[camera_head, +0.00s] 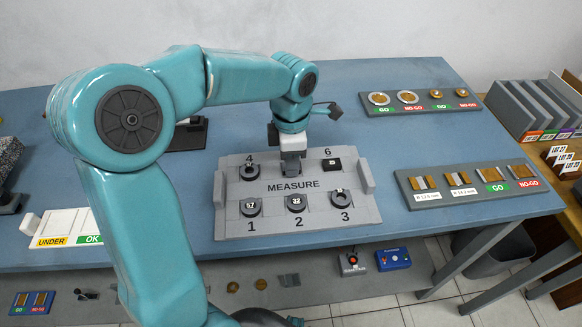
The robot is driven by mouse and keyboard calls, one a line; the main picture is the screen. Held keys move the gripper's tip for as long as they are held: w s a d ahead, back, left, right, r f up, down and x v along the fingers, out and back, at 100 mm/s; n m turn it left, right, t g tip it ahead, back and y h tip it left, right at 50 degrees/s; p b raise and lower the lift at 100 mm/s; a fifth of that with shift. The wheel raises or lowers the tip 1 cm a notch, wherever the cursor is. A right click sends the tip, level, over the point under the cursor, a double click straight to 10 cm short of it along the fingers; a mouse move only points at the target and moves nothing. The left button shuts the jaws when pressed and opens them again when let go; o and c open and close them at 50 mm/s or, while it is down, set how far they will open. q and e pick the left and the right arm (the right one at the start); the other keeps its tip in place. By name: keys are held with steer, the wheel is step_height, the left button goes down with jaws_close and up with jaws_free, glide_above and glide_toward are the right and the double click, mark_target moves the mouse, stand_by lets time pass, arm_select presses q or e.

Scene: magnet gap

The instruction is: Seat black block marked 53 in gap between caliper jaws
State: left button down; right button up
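A small black block (332,164) with a white label sits on the grey MEASURE tray (345,216) below the number 6. Its label is too small to read. My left gripper (291,168) points down at the tray's back middle, between the spots marked 4 and 6, left of that block and apart from it. Its fingertips are too small and shaded to show whether they are open or hold anything. A dark device (188,134) stands behind my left arm, partly hidden; I cannot tell if it has the caliper jaws. My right gripper is not in view.
Round dark parts sit at tray spots 1 (250,207), 2 (296,203), 3 (341,198) and 4 (246,170). GO/NO-GO boards (425,104) (480,188) lie to the right. A white UNDER/OK tray (62,225) lies left. Blue table between is clear.

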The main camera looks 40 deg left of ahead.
arm_select(q)
steer(key=shift+r+p, duration=2.1)
steer(key=shift+r, duration=0.4)
